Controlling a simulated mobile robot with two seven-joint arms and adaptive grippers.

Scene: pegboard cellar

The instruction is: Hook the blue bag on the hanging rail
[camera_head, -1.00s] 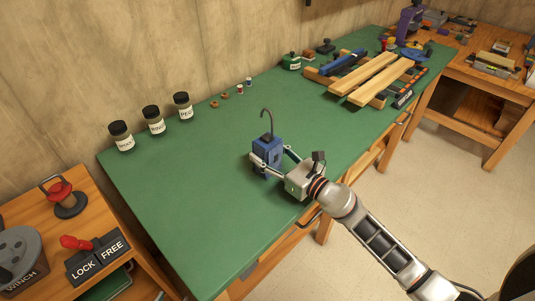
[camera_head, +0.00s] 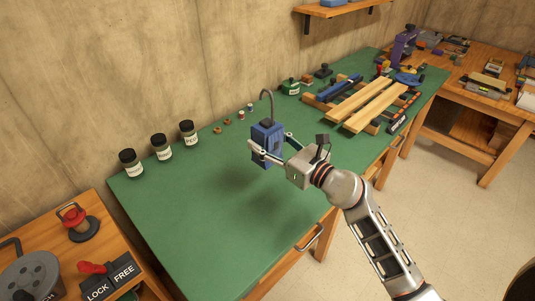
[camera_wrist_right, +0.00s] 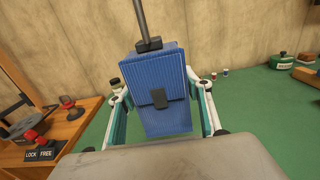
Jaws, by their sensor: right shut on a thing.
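The blue bag (camera_head: 266,140) is a small upright box shape with a grey hook curving up from its top. My right gripper (camera_head: 268,151) is shut on the bag's sides and holds it above the green bench, with a shadow below. In the right wrist view the bag (camera_wrist_right: 162,88) sits between the two fingers of the right gripper (camera_wrist_right: 160,108), and its hook's stem runs out of the top of the picture. The hanging rail is not visible in these frames. My left gripper is not in view.
The green bench (camera_head: 200,205) has clear room at its front left. Several dark-lidded jars (camera_head: 162,147) stand along the wall. Wooden planks (camera_head: 375,105) lie at the right. A wall shelf (camera_head: 340,10) is above. A side table with a winch (camera_head: 30,275) is at lower left.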

